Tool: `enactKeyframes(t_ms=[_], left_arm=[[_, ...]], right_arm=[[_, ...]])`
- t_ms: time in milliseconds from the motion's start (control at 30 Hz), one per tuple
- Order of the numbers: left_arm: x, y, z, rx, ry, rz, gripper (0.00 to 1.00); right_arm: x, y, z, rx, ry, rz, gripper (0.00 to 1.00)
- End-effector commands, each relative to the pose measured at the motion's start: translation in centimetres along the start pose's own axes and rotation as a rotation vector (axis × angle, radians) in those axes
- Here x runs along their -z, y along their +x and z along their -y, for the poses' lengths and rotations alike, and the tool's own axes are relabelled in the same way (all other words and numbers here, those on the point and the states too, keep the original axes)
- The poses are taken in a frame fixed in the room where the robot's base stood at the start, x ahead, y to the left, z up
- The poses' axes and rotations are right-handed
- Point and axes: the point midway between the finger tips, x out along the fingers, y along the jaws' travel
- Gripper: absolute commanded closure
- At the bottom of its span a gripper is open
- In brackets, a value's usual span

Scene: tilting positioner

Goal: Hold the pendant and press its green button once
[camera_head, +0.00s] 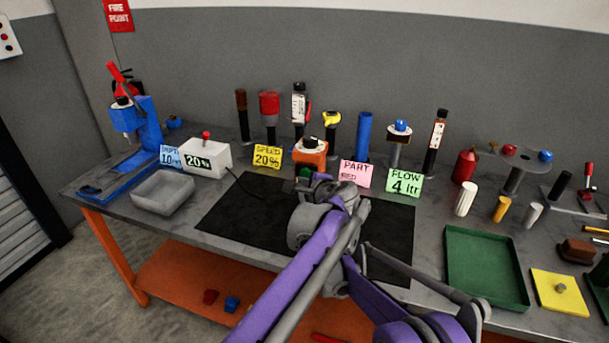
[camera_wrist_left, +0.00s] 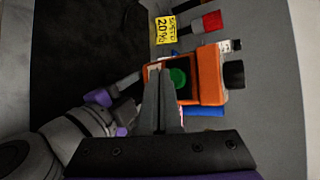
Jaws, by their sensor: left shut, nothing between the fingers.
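The pendant is an orange box (camera_head: 311,152) with a black knob on top, standing behind the black mat. In the left wrist view the orange box (camera_wrist_left: 209,75) shows its dark front face with a round green button (camera_wrist_left: 178,77). My left gripper (camera_wrist_left: 161,72) is shut and empty, its fingertips in front of that face, just beside the button in the picture; I cannot tell if they touch. In the head view the left gripper (camera_head: 318,181) hides much of the pendant's front. Part of my other arm, with a purple piece and a grey finger, reaches towards the box's near edge; its grip is unclear.
A yellow SPEED card (camera_head: 267,156) stands left of the pendant and a pink PART card (camera_head: 356,174) right of it. Several upright tools stand behind. A green tray (camera_head: 487,268) lies at the right.

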Motion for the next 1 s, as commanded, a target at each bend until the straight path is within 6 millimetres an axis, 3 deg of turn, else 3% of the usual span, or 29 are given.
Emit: enactKeyframes(t_ms=[333,800,1000], left_arm=[[-0.1,-0.2,-0.1,0.000,0.000,0.000,1.00],[-2.3,-3.2,-2.3,0.000,0.000,-0.001,1.00],[-2.6,-3.6,-2.6,0.000,0.000,0.000,1.00]], right_arm=[[0.0,0.0,0.0,0.000,0.000,0.000,1.00],[0.0,0.0,0.0,0.000,0.000,0.000,1.00],[0.0,0.0,0.0,0.000,0.000,0.000,1.00]])
